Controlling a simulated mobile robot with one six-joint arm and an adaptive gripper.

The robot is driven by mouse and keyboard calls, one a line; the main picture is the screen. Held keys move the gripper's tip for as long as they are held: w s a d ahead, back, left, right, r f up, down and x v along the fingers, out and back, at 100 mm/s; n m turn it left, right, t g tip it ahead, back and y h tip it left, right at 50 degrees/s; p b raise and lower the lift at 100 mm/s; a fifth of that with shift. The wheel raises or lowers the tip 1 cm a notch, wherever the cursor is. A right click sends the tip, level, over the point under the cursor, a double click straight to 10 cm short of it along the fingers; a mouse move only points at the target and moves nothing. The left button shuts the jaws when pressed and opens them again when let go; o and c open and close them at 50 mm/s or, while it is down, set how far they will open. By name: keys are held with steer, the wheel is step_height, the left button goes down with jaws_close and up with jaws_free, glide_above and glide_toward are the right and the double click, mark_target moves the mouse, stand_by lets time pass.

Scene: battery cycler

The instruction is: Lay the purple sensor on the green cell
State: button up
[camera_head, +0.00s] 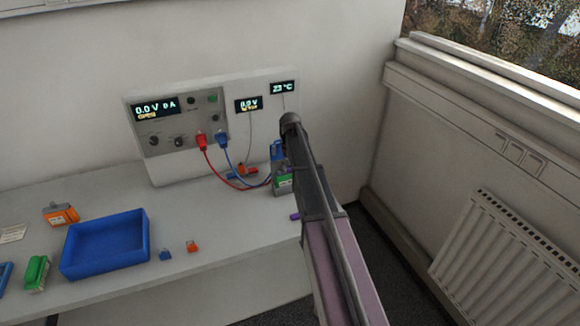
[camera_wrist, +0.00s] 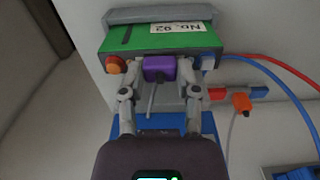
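The green cell (camera_wrist: 190,40), labelled No. 02, sits in a grey holder on the bench. In the head view the cell (camera_head: 284,182) shows beside my arm at the bench's right end. My gripper (camera_wrist: 159,70) is shut on the purple sensor (camera_wrist: 158,67), a small block with a grey lead. In the wrist view the sensor overlaps the cell's lower edge, between an orange knob and a dark blue part. I cannot tell whether it touches the cell. The gripper's fingertips are hidden in the head view.
Red and blue cables run from the cycler panel (camera_head: 181,122) to the cell area. An orange plug (camera_wrist: 241,102) lies beside the cell. A blue tray (camera_head: 105,243) and another green cell (camera_head: 36,273) are on the left. A small purple piece (camera_head: 295,216) lies near the bench's right edge.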

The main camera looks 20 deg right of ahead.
steer(key=o, duration=0.5)
steer(key=shift+r, duration=0.1)
step_height(320, 180, up, 7)
steer(key=p, duration=0.7)
steer(key=shift+n, duration=0.5)
steer(key=s+a+f+b, duration=0.4)
steer(key=s+a, duration=0.2)
steer(key=s+a+f+b, duration=0.4)
steer(key=s+a, duration=0.1)
steer(key=s, duration=0.1)
steer(key=s+a+f+b, duration=0.4)
steer(key=s+a, duration=0.2)
steer(key=s, duration=0.1)
steer(key=shift+a, duration=0.3)
steer(key=shift+m, duration=0.5)
steer(key=s, duration=1)
steer(key=shift+s, duration=0.1)
